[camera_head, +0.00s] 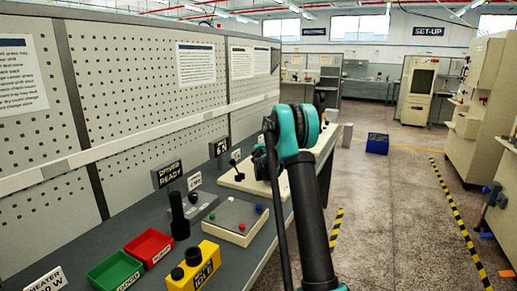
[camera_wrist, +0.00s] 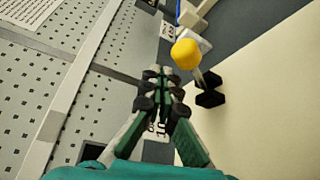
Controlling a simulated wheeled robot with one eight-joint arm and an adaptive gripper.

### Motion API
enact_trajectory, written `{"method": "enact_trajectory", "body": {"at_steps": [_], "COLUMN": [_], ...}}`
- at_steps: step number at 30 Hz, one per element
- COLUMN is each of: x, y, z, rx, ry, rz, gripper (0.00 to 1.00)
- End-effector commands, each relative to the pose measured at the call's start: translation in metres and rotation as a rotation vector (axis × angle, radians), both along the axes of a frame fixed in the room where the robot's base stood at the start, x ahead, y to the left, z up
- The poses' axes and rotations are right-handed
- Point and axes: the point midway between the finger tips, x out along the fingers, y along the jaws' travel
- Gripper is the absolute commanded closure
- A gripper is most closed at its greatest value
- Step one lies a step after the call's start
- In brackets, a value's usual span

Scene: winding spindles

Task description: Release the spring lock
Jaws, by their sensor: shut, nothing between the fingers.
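In the wrist view, my gripper (camera_wrist: 161,75) is shut and empty, its dark green and black fingers together at the picture's middle. A yellow rounded knob (camera_wrist: 186,53) on a pale stem is just to the right of the fingertips, apart from them in the picture. I cannot tell for sure whether this is the spring lock. In the head view, my arm hides my gripper and part of the bench, and the yellow knob cannot be made out.
In the head view, the bench holds a yellow box (camera_head: 194,270), a green bin (camera_head: 113,273), a red bin (camera_head: 148,247), a button panel (camera_head: 234,218) and a pale base plate (camera_head: 235,180) with a black lever. A pegboard wall (camera_head: 130,95) stands behind.

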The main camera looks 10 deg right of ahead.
Motion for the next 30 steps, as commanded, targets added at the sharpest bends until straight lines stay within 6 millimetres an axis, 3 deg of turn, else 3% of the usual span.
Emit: {"method": "enact_trajectory", "body": {"at_steps": [30], "x": [-0.007], "y": [-0.014], "z": [-0.005], "rx": [-0.001], "ry": [0.004], "rz": [-0.009], "gripper": [1.00]}}
